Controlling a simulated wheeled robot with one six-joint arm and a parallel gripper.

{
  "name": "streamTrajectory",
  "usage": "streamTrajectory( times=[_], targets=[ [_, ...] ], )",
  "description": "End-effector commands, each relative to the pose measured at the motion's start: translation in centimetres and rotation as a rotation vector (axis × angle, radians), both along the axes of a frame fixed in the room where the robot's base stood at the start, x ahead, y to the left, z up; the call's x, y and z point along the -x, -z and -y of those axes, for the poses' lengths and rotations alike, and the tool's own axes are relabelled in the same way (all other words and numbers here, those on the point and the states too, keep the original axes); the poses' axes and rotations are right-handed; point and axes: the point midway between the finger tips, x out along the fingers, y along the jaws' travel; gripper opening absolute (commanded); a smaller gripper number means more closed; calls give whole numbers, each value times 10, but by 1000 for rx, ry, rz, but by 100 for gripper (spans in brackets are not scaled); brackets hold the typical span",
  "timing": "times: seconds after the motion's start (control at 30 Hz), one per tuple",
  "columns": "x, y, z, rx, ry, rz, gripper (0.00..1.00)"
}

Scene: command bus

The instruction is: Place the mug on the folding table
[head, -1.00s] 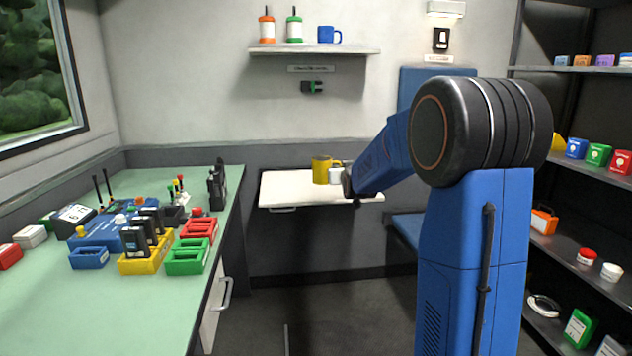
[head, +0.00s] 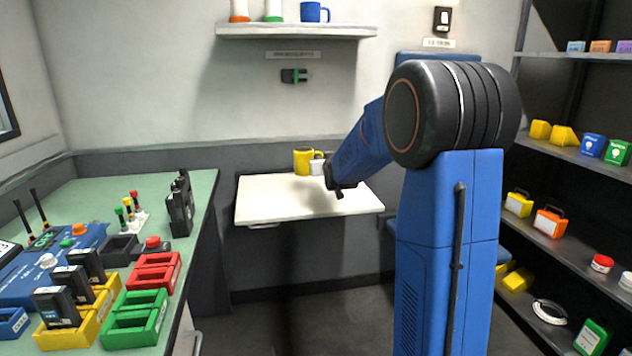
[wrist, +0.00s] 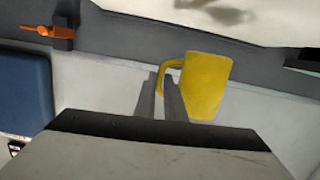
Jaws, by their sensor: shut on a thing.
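The yellow mug (head: 304,161) is in my gripper (wrist: 160,84), which is shut on its handle. In the wrist view the mug (wrist: 206,85) shows against the wall, with the fingers at its handle side. In the head view the mug appears over the back part of the white folding table (head: 285,205). The table also shows at the top of the wrist view (wrist: 285,12), with a dark shadow on it. The mug seems held above the tabletop; the exact gap is hard to tell. My arm hides part of the table's right side.
A wall shelf (head: 290,31) with a blue mug (head: 315,12) is above the table. A green counter (head: 80,205) with trays and radios stands left. Dark shelving (head: 560,150) with boxes stands right. The visible tabletop is clear.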

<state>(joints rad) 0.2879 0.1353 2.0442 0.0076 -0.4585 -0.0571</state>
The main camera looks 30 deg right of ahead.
Motion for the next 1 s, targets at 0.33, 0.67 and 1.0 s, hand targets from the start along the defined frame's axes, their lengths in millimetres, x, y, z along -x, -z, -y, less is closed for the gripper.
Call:
streamTrajectory(
  times=[0.33,0.67,1.0],
  targets=[
    [0,33,0,0,0,1,0],
    [0,67,0,1,0,2,0],
    [0,70,0,0,0,1,12]
  ],
)
